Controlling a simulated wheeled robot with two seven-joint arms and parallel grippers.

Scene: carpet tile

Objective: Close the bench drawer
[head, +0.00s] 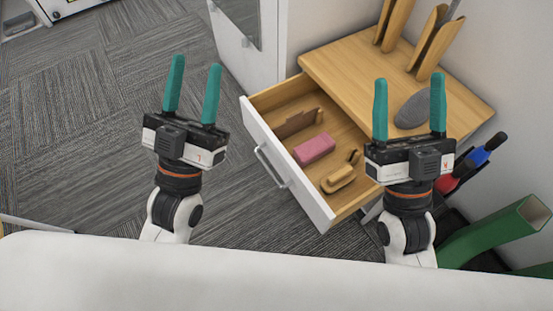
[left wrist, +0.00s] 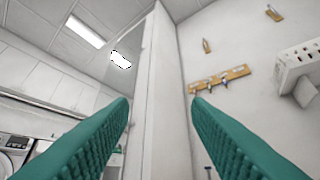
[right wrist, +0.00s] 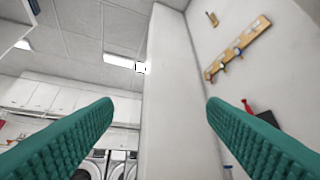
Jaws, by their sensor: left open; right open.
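The bench drawer (head: 327,216) is pulled out from under the wooden bench top (head: 345,62). It has a white front with a metal handle (head: 270,168) facing lower left. Inside lie a pink block (head: 314,149), a brown piece (head: 297,123) and a light wooden piece (head: 338,180). My left gripper (head: 191,92) is open and empty, left of the drawer front and apart from it in the picture. My right gripper (head: 409,108) is open and empty. It overlaps the drawer's right side and the bench top in the head view, and I cannot tell its height above them.
A grey rounded stone-like object (head: 412,110) and wooden holders (head: 436,42) stand on the bench top. A white cabinet (head: 245,45) is behind. A green channel-shaped piece (head: 495,232) and red and blue handled tools (head: 480,155) are at the right. Carpet at left is clear.

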